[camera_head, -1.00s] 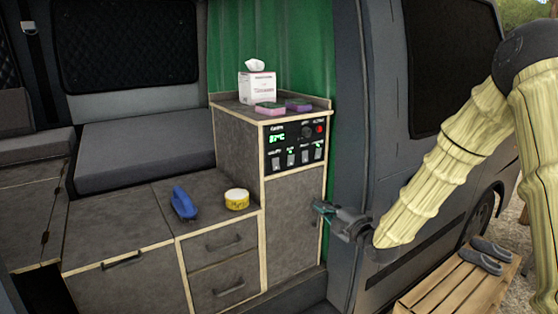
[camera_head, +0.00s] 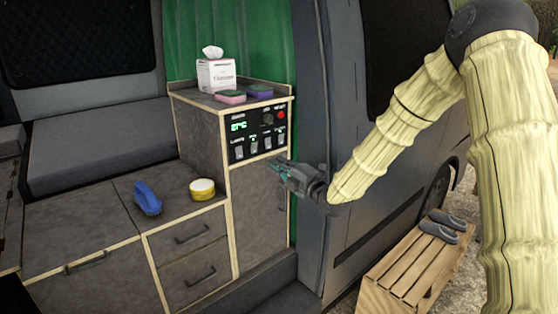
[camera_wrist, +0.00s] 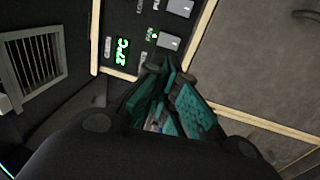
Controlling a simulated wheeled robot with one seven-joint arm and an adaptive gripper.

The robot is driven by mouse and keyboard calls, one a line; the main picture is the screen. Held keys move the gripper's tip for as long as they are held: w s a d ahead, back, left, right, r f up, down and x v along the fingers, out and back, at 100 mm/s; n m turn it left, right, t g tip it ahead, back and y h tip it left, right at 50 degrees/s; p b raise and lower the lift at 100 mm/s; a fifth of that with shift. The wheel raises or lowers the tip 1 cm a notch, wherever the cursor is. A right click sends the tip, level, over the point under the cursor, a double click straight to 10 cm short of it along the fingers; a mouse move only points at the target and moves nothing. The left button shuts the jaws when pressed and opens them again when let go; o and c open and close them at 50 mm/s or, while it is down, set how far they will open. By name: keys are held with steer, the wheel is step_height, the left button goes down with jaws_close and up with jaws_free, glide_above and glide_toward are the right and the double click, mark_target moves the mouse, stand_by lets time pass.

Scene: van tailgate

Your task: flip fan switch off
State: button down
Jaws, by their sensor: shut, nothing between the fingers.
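The black control panel (camera_head: 246,144) is set in the upper front of the cabinet. It has a green temperature display (camera_head: 238,127), a red button (camera_head: 281,114) and a row of light rocker switches (camera_head: 267,143) along its lower part. My gripper (camera_head: 272,166) is shut and empty, just below the right half of the panel. In the wrist view its teal fingertips (camera_wrist: 165,75) are near the panel's edge, close to two grey switches (camera_wrist: 169,41). Contact cannot be told.
A tissue box (camera_head: 216,75), a pink sponge (camera_head: 230,97) and a purple sponge (camera_head: 260,91) sit on the cabinet top. A blue brush (camera_head: 147,198) and a yellow tin (camera_head: 202,189) lie on the lower counter. The van's side is close right of my gripper.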

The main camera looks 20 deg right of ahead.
steer(key=p+x, duration=0.4)
steer(key=x, duration=0.7)
steer(key=shift+w, duration=0.15)
steer(key=shift+w+a+r, duration=0.1)
steer(key=shift+w+a+r+g, duration=0.15)
steer(key=shift+w+g, duration=0.1)
steer(key=shift+g, duration=0.15)
steer(key=shift+s, duration=0.1)
steer(key=shift+s, duration=0.25)
steer(key=b, duration=0.5)
glide_toward(252, 145)
steer(key=s+d+r, duration=0.2)
steer(key=s, duration=0.4)
steer(key=shift+s+a+r, duration=0.15)
steer(key=shift+s, duration=0.05)
